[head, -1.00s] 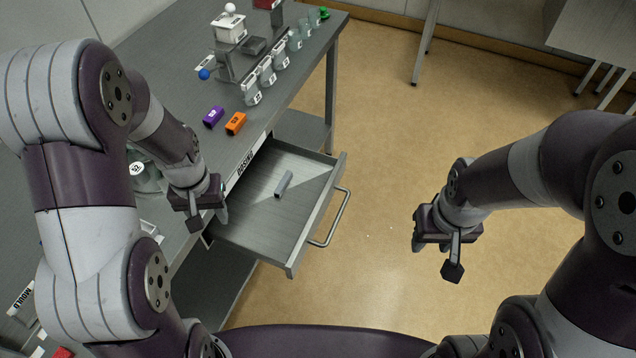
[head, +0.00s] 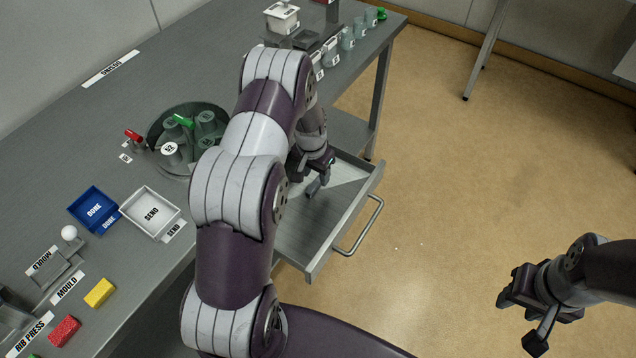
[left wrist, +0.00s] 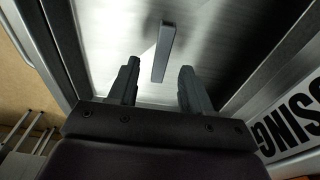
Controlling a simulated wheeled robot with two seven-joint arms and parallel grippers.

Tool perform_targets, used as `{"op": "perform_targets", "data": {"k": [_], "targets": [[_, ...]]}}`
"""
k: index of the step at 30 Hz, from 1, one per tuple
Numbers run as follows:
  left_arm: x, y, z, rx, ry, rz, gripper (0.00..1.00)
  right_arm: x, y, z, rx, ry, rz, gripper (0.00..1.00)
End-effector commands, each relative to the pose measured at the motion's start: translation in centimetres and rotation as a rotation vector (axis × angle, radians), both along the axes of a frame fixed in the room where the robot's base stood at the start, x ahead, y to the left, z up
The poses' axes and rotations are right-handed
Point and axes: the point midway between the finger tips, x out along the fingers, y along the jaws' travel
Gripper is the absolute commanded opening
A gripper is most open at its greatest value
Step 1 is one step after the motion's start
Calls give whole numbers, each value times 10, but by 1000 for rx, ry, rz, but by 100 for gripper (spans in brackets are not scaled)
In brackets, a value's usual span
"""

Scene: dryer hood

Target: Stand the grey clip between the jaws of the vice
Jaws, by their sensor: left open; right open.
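The grey clip (left wrist: 164,50) is a narrow grey bar lying in the open drawer. In the head view its visible part (head: 313,189) shows just below my left gripper (head: 315,172). In the left wrist view my left gripper (left wrist: 160,68) is open, with its fingers on either side of the clip's near end. The clip extends beyond the fingertips, and I cannot tell how far above it they are. My right gripper (head: 520,320) is open and empty over the floor at the lower right. I cannot pick out the vice with certainty.
The drawer (head: 345,228) sticks out from the bench (head: 95,150), with a bar handle (head: 362,228) in front. A round tray (head: 152,135) with weights, a blue tray (head: 93,208), a white tray (head: 150,211) and coloured blocks stand on the bench. Floor to the right is clear.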

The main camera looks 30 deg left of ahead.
Motion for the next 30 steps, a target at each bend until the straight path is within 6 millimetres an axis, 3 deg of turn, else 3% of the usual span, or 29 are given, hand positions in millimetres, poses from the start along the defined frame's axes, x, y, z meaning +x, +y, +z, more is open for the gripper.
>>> {"op": "perform_targets", "data": {"k": [3, 6, 25, 27, 30], "targets": [[2, 0, -24, -1, 2, 0, 49, 0, 0, 1, 0, 0, 0, 43], [4, 0, -34, 0, 0, 0, 49, 0, 0, 0, 0, 0, 0, 43], [4, 0, -40, 0, 0, 0, 49, 0, 0, -3, 0, 0, 0, 43], [4, 0, -39, 0, 0, 0, 26, 0, 0, -2, 0, 0, 0, 43], [4, 0, -39, 0, 0, 0, 0, 0, 0, -2, 0, 0, 0, 43]]}}
